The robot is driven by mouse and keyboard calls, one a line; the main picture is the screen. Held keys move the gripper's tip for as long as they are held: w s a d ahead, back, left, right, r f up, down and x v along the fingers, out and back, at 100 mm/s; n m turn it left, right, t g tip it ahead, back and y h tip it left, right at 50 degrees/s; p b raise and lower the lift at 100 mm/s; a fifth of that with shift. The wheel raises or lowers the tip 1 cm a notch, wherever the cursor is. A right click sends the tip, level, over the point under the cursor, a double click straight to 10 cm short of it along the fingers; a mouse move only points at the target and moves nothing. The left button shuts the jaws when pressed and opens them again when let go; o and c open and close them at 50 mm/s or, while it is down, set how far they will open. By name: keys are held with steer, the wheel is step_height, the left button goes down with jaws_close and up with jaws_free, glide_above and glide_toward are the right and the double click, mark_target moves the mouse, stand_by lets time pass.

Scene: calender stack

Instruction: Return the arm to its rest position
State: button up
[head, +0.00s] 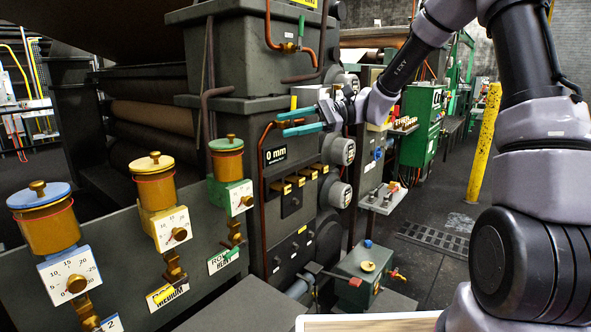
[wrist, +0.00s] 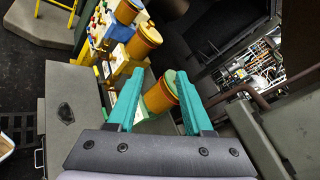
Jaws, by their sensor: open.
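My gripper (head: 299,122) has teal fingers and is raised in front of the dark machine housing, just above the "0 mm" display. The fingers are apart with nothing between them, and they point left in the head view. In the wrist view my gripper (wrist: 155,100) also shows open, with an orange canister with a green lid (wrist: 162,92) seen beyond the gap, apart from the fingers. My arm reaches in from the right side of the head view, bent high at the top.
Three orange canisters with blue (head: 42,222), yellow (head: 155,187) and green (head: 227,160) lids stand on the machine's front ledge. A "0 mm" display (head: 276,155) and round gauges (head: 341,150) are close below my gripper. A yellow post (head: 484,142) stands on open floor at right.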

steer(key=s+d+r+n+t+h, duration=0.1)
steer(key=s+d+r+t+h, duration=0.2)
steer(key=s+d, duration=0.6)
steer(key=s+d+r+n+t+h, duration=0.2)
steer(key=s+d+t+h, duration=0.6)
steer(key=d, duration=0.8)
steer(key=s+r+h, duration=0.1)
steer(key=h, duration=0.1)
steer(key=shift+s+d+h, duration=0.3)
steer(key=shift+d, duration=0.05)
